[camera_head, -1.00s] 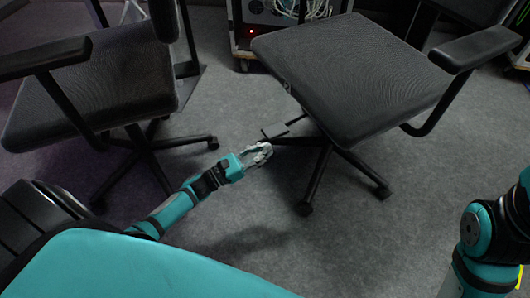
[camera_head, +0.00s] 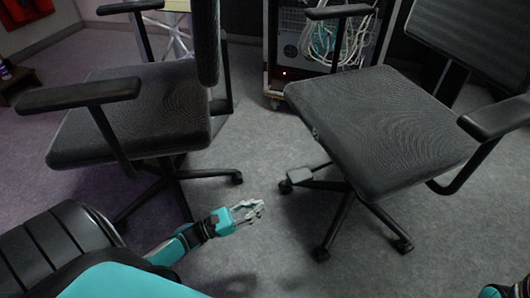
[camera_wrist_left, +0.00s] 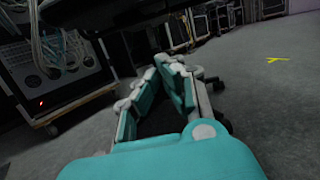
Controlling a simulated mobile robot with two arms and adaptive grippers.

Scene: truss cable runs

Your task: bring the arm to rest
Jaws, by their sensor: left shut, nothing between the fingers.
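My left arm reaches in from the lower left in the head view. Its left gripper (camera_head: 248,210) is over the grey floor between two office chairs, shut and empty. In the left wrist view the left gripper (camera_wrist_left: 160,75) points forward, with its fingers drawn together at the tips and nothing between them. Only a small teal piece of my right arm shows at the lower right corner of the head view; the right gripper is out of view.
A black office chair (camera_head: 140,110) stands at the left, another chair (camera_head: 385,125) at the right. A wheeled rack (camera_head: 290,50) with white cables stands behind. Grey carpet (camera_head: 262,160) between the chairs is clear. A yellow floor mark (camera_wrist_left: 277,60) shows in the wrist view.

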